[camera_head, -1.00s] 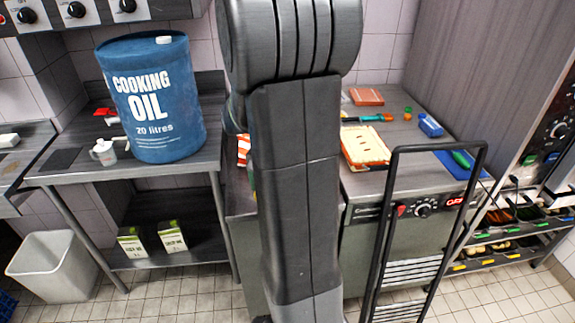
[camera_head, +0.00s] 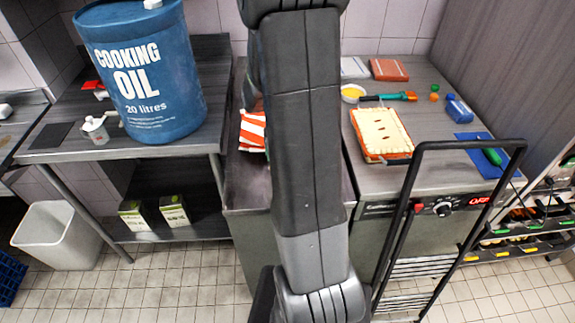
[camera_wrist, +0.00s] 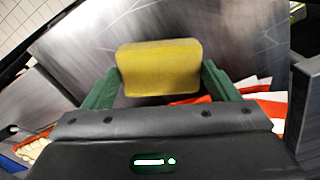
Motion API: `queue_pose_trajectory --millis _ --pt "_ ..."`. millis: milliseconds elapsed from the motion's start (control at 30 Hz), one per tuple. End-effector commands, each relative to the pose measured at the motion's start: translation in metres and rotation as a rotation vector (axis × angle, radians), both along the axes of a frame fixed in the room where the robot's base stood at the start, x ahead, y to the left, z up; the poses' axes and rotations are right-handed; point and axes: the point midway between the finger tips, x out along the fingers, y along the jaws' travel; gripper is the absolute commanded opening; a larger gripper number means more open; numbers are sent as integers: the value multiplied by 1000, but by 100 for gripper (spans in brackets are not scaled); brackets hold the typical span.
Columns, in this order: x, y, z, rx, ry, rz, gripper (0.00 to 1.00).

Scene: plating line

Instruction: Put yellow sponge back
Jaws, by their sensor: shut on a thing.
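The yellow sponge (camera_wrist: 158,68) shows in the wrist view, a rounded block between the green fingers of my gripper (camera_wrist: 158,84). The fingers press on its left and right sides. Behind it in that view is a scratched grey metal surface; I cannot tell whether the sponge touches it. In the head view my arm hides the sponge and the gripper.
An orange-and-white striped cloth (camera_head: 252,128) lies on the metal counter left of my arm. A blue cooking oil drum (camera_head: 145,75) stands on the left table. A pie in a tray (camera_head: 382,134) sits right of my arm, behind a black-framed rack (camera_head: 415,190).

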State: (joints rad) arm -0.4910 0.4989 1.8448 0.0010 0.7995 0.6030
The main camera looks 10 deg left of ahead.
Motion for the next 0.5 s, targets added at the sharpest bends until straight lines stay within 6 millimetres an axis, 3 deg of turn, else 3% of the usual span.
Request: queue_pose_trajectory --millis 233,500 --pt "-1 -1 -32 -3 4 0 63" --pt "0 0 -37 0 1 0 63"
